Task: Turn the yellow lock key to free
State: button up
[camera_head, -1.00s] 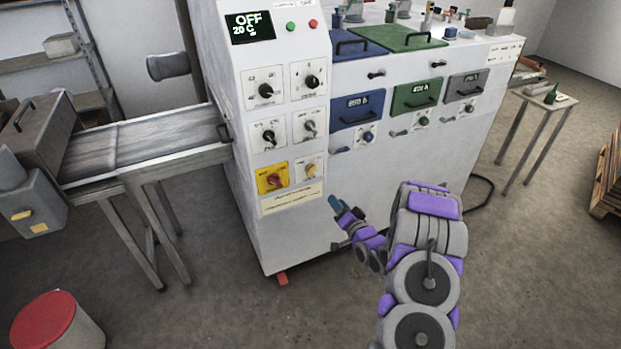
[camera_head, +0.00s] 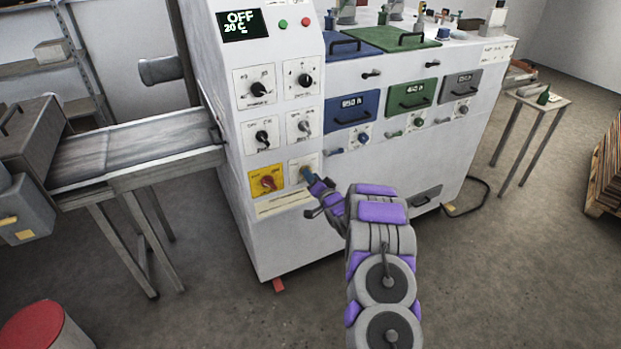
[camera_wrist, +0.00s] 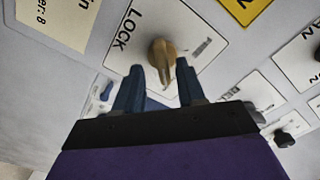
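The yellow lock key (camera_wrist: 162,52) is a small brass-coloured knob on a white plate (camera_wrist: 190,22) in the wrist view. The word LOCK is printed at the plate's upper left. The key's grip points down toward my gripper (camera_wrist: 160,66). The two blue fingers are apart, one on each side of the key's lower end, with gaps visible. In the head view my gripper (camera_head: 307,174) is at the panel's lower right plate, and its fingers mostly hide the key there.
Left of the key plate is a yellow plate with a red switch (camera_head: 267,181). Several black and grey knobs sit above, below a display (camera_head: 242,24) reading OFF, 20 C. A conveyor (camera_head: 130,150) stands left, blue and green drawers right.

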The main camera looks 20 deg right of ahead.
jog(key=shift+w+a, duration=0.15)
jog(key=shift+w, duration=0.45)
grip_shut()
